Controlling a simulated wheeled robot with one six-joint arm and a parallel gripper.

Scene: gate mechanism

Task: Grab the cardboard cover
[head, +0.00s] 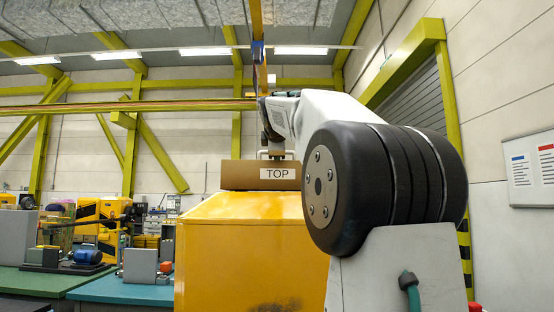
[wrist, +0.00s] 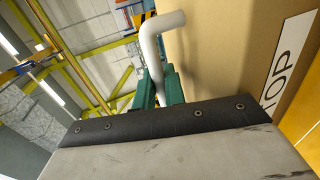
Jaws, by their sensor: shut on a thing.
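The brown cardboard cover (head: 240,174) with a white "TOP" label sits on top of the yellow machine housing (head: 240,235) in the head view. In the wrist view the cover's cardboard face (wrist: 222,55) fills the upper right, with part of the label at the right edge. A white bent handle (wrist: 152,45) stands out beside the cardboard. My gripper (wrist: 160,88) has its green fingers closed around this handle. In the head view my gripper (head: 276,152) is small, directly above the cover at its handle. Whether the cover's underside touches the housing is hard to tell.
Green workbenches (head: 125,288) with tools and a blue motor stand at the lower left. Yellow-green steel beams (head: 130,150) line the walls. A notice board (head: 530,170) hangs at the right. The space above the cover looks free, apart from my arm.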

